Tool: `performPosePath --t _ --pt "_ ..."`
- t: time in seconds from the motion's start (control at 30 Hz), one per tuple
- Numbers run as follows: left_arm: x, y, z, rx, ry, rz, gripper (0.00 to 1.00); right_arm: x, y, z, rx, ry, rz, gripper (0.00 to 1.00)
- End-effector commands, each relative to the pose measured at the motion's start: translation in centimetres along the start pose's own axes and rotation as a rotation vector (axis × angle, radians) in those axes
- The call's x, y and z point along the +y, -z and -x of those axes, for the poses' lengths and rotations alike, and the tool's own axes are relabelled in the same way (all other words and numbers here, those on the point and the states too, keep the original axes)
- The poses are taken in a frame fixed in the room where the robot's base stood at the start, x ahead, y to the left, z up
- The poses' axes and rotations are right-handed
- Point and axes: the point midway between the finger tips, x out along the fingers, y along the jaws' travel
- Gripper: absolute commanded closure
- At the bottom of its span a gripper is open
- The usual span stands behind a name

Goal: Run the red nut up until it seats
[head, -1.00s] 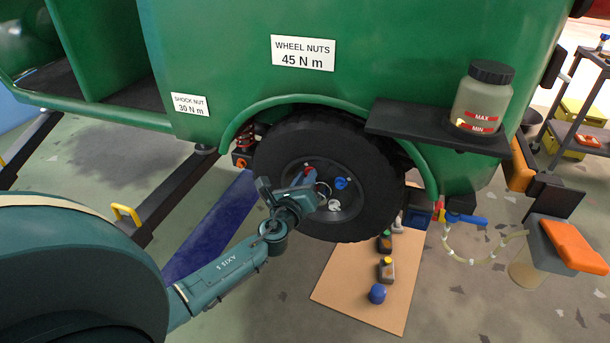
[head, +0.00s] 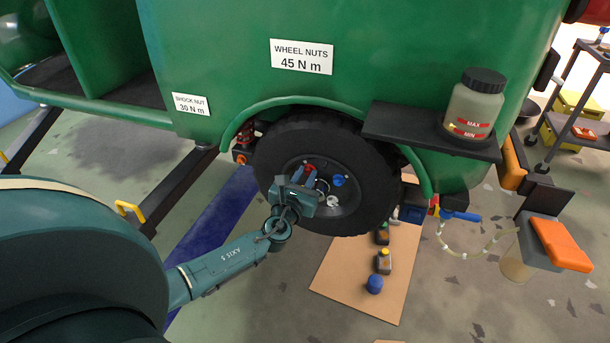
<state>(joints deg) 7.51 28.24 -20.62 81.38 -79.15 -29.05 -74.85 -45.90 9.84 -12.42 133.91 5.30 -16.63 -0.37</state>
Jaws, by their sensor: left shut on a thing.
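The red nut (head: 309,168) shows as a small red patch on the wheel hub, just beyond my left gripper's fingers. My left gripper (head: 306,180) is at the wheel face, its fingers shut on the red nut; the fingers partly hide it. The black wheel (head: 372,190) stands under the green fender. A blue nut (head: 338,181) sits to the right on the hub, and a white or silver nut (head: 333,201) sits below it. How far the red nut is on its stud cannot be seen. My right gripper is not in view.
A black shelf (head: 400,133) holding a fluid bottle (head: 474,105) juts out above right of the wheel. A tan mat (head: 345,277) with small bottles lies below. A blue ramp-like strip (head: 215,230) lies on the floor to the left. An orange-lidded container (head: 560,245) hangs at right.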

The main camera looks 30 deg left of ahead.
Motion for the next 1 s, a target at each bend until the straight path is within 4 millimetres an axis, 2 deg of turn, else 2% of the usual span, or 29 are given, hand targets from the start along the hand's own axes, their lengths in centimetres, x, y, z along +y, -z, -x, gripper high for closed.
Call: performPosePath --t 0.37,0.4,0.5,0.8,0.87,1.0 --pt "-0.2 0.5 0.3 0.008 0.005 -0.007 1.00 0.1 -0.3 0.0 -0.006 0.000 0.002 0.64" --pt "-0.2 0.5 0.3 0.009 0.005 -0.007 0.80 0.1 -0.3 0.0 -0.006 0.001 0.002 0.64" --pt "-0.2 0.4 0.2 0.008 0.004 -0.006 0.71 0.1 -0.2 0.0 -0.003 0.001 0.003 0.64" --pt "-0.1 0.2 0.4 0.004 0.002 -0.005 0.71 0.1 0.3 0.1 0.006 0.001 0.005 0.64" --pt "-0.1 0.2 0.9 0.004 0.003 -0.005 0.71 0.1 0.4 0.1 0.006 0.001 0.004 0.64" --pt "0.0 0.1 3.2 0.006 0.004 -0.006 0.71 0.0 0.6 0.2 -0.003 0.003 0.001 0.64"
